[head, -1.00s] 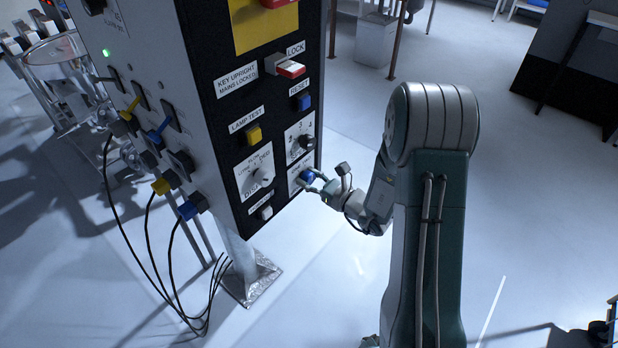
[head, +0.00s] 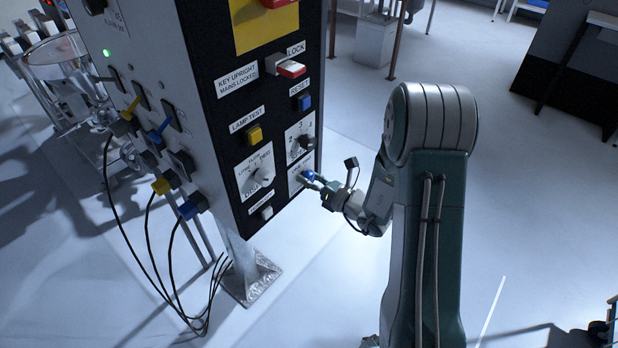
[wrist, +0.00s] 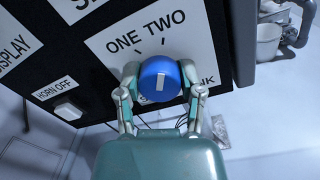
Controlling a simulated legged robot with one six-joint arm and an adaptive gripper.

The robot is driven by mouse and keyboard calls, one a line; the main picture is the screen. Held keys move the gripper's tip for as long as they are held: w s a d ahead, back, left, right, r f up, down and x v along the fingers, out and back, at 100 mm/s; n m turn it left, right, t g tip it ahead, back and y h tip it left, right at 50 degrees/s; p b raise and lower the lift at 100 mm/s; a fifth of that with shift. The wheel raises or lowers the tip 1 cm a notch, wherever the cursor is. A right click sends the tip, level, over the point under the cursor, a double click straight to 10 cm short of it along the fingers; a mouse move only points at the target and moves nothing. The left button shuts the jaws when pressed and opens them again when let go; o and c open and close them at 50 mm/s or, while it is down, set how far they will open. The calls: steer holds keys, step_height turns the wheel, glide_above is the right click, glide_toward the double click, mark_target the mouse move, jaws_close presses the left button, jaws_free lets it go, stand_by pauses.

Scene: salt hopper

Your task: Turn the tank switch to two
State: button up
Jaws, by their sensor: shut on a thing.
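Close by on the black panel (head: 228,108) are a dark selector (head: 306,142), a white selector (head: 264,177), a yellow lamp test button (head: 254,134) and a horn off button (wrist: 67,111). Cables (head: 152,240) hang at the cabinet's left.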

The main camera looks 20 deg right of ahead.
steer(key=shift+w+r, duration=0.1)
steer(key=o, duration=1.2)
steer(key=shift+c, duration=0.2)
steer(key=v, duration=1.2)
steer(key=shift+f, duration=0.2)
steer(key=shift+w, duration=0.1)
